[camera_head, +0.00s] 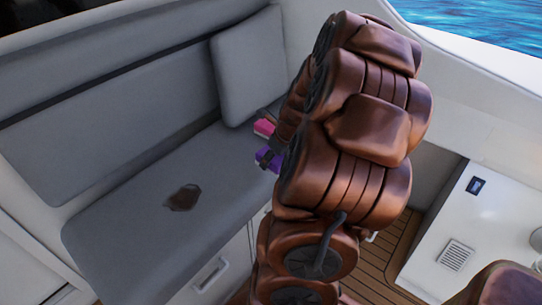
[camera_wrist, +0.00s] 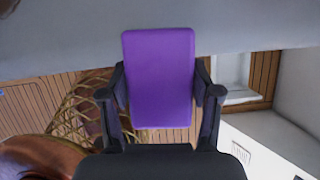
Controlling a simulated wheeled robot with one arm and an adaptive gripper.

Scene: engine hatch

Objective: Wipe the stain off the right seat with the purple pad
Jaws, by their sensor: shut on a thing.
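The purple pad (camera_wrist: 160,75) is held between the two fingers of my gripper (camera_wrist: 162,90), which is shut on its sides. In the head view the purple pad (camera_head: 267,158) shows just left of my arm, over the seat's front edge, and my arm hides most of my gripper. The dark brown stain (camera_head: 183,198) lies on the grey seat cushion (camera_head: 130,235), to the left of the pad and apart from it. A dark patch shows at the top left corner of the wrist view.
A pink item (camera_head: 264,127) lies on the seat behind the purple pad. A grey back cushion (camera_head: 247,65) leans at the seat's far end. A white cabinet (camera_head: 485,235) stands at the right, with wooden floor (camera_head: 395,248) between. The seat around the stain is clear.

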